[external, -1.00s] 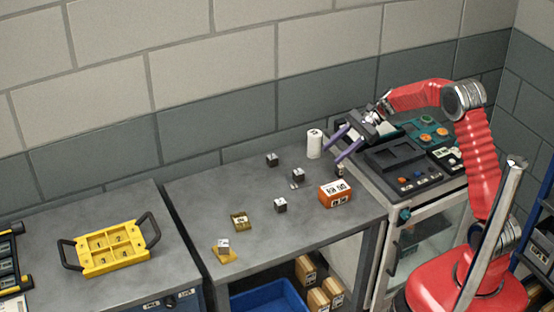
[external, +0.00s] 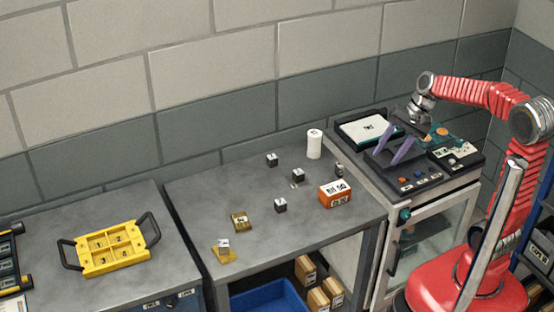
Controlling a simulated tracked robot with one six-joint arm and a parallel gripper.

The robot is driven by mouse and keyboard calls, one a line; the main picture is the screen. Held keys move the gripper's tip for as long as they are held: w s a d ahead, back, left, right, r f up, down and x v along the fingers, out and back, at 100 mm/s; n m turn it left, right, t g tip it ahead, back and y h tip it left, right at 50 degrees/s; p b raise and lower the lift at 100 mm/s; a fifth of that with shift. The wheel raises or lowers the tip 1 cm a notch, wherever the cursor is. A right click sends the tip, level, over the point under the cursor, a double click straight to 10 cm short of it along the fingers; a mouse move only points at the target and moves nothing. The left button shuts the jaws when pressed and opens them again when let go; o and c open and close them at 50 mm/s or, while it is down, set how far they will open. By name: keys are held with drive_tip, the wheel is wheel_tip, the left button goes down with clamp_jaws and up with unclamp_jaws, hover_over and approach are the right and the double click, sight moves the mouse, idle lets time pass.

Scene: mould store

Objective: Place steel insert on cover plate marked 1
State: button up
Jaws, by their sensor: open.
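My gripper (external: 387,157) has two purple fingers, spread apart and empty, over the dark machine at the right. Several small dark blocks with pale tops stand apart on the grey table: one at the back (external: 272,160), one in the middle (external: 298,175) and one nearer the front (external: 280,206). A tiny pale piece (external: 294,186) lies beside the middle block. I cannot tell which is the steel insert. A brass-coloured plate (external: 242,223) lies at left, and another (external: 226,256) nearer the front edge bears a small pale-topped piece (external: 222,243). Their numbers are too small to read.
An orange box (external: 335,194) and a white cylinder (external: 314,144) stand at the table's right. A white-topped panel (external: 364,129) is on the machine (external: 420,172). A yellow handled tray (external: 108,268) sits on the left bench. The table's left rear is clear.

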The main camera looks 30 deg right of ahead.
drive_tip(key=s+d+n+t+h, duration=0.2)
drive_tip(key=s+d+n, duration=0.1)
drive_tip(key=s, duration=0.4)
drive_tip(key=s+d+r+n+t+h, duration=0.1)
drive_tip(key=s+d+n+t+h, duration=0.1)
drive_tip(key=s+d, duration=0.4)
drive_tip(key=shift+s+d+n+h, duration=0.25)
drive_tip(key=shift+s+n+h, duration=0.3)
drive_tip(key=shift+n, duration=0.55)
